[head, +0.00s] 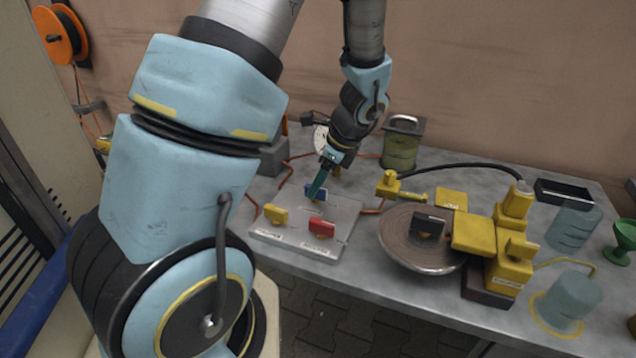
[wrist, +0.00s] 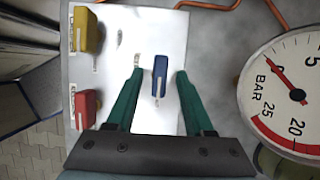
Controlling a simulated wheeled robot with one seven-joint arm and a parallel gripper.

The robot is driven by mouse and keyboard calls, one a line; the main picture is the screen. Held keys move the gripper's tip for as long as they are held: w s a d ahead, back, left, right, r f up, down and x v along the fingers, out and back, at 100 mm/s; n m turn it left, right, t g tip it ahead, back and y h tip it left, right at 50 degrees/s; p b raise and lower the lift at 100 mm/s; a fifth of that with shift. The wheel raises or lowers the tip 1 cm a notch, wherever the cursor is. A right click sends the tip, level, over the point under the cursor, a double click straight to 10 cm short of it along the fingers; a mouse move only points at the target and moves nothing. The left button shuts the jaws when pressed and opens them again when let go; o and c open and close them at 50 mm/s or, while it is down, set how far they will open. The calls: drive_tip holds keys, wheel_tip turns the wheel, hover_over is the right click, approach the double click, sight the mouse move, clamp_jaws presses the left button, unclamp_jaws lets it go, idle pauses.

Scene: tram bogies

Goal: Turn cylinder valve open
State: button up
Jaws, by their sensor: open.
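A pale panel (head: 338,228) on the bench carries three valve handles: a yellow one (head: 276,214), a red one (head: 321,229) and a blue one (head: 312,193). Their small labels are too blurred to read, so I cannot tell which is the cylinder valve. My gripper (head: 318,189) points down over the blue handle. In the wrist view, the green fingers of my gripper (wrist: 159,73) are open on either side of the blue handle (wrist: 160,76), with a gap on both sides. The fingers partly hide the blue handle in the head view.
A round pressure gauge (wrist: 292,88) marked BAR is close on the right in the wrist view. A canister (head: 402,145) stands behind. Right of the panel are a round brown disc (head: 400,236), yellow fittings (head: 508,262) and a green funnel (head: 622,238). Orange hoses run around the panel.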

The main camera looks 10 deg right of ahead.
drive_tip(key=shift+a+f, duration=0.1)
drive_tip(key=shift+f, duration=0.15)
clamp_jaws()
idle(0.3)
